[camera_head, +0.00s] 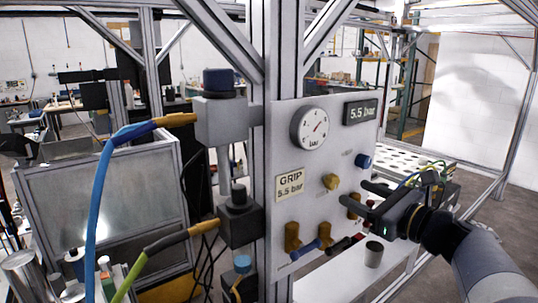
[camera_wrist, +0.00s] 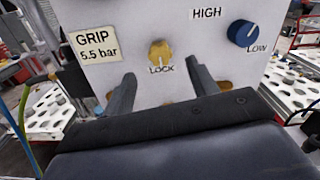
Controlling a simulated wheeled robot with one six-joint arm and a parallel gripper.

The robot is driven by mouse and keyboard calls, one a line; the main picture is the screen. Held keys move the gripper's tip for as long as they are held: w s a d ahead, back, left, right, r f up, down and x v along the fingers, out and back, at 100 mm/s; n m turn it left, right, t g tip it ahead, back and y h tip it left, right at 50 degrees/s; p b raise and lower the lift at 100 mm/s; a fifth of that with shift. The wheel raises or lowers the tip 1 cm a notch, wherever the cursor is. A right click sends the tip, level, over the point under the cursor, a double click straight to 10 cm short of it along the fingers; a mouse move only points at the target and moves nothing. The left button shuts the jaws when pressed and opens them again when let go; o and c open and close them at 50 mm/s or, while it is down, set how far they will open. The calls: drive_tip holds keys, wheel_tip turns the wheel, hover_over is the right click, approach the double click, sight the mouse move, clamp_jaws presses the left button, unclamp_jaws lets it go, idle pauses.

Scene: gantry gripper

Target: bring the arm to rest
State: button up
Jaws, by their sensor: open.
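My gripper (camera_head: 353,192) is in front of the right part of the grey panel (camera_head: 283,218), with its jaws apart and nothing seen between them. In the wrist view my gripper (camera_wrist: 163,73) has its two fingers pointing at the panel, below and either side of the yellow LOCK knob (camera_wrist: 160,54). That yellow knob (camera_head: 330,182) also shows in the head view, left of the fingers. Whether the fingertips touch the panel I cannot tell. My arm reaches in from the lower right.
Brass, blue and red fittings stick out below. Blue (camera_head: 101,185) and green hoses hang at left. A perforated white table (camera_head: 412,163) stands behind.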

sight(335, 184)
drive_tip(key=v, duration=0.5)
drive_tip(key=x, duration=1.1)
drive_tip(key=shift+a+f, duration=0.1)
drive_tip(key=shift+f, duration=0.1)
drive_tip(key=shift+s+n+b, duration=0.1)
drive_tip(key=shift+n+b, duration=0.75)
drive_tip(key=shift+n, duration=0.35)
drive_tip(key=n+b, duration=0.3)
drive_tip(key=shift+n, duration=0.4)
drive_tip(key=n+b, duration=0.4)
drive_tip(key=n, duration=0.1)
drive_tip(key=n+b, duration=0.3)
drive_tip(key=n, duration=0.3)
drive_tip(key=shift+n+b, duration=0.65)
drive_tip(key=shift+n, duration=1.65)
